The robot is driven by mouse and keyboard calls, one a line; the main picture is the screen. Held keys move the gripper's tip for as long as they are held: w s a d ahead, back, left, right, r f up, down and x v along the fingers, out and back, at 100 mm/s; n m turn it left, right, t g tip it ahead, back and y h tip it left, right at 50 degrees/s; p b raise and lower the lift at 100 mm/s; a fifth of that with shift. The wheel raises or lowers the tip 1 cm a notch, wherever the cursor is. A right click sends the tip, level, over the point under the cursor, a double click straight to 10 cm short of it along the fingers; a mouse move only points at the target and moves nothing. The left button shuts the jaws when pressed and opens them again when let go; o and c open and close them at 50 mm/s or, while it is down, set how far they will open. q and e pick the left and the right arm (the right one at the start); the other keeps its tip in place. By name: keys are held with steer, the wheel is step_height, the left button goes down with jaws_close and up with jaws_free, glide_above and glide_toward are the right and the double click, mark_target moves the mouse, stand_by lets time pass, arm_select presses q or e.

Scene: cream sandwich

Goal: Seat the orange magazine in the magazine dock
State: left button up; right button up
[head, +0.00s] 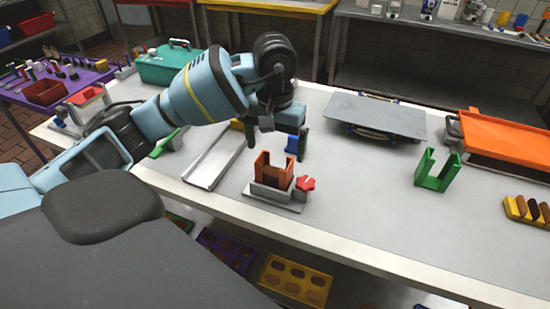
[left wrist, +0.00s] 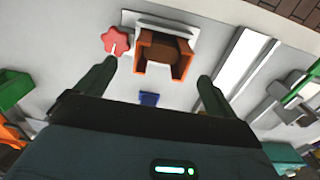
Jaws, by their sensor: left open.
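The orange magazine (head: 274,170) is an upright, open-sided holder with brown pieces inside. It stands at the grey magazine dock (head: 272,193), which has a red star knob (head: 305,183) on its right. I cannot tell whether it sits fully down. The left wrist view shows the magazine (left wrist: 165,55) and the red knob (left wrist: 115,41) from above. My left gripper (head: 276,142) is open and empty, just behind the magazine and apart from it. Its two green fingers (left wrist: 157,75) are spread wide in the left wrist view. My right gripper is not in view.
A metal channel (head: 215,158) lies left of the dock. A small blue block (head: 292,145) is behind it. A green magazine (head: 437,170), a grey plate on a stand (head: 375,114) and an orange tray (head: 505,137) are to the right.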

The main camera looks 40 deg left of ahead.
arm_select(q)
step_height(320, 180, up, 6)
steer(key=shift+a+p, duration=0.15)
steer(key=shift+p, duration=0.2)
stand_by(0.4)
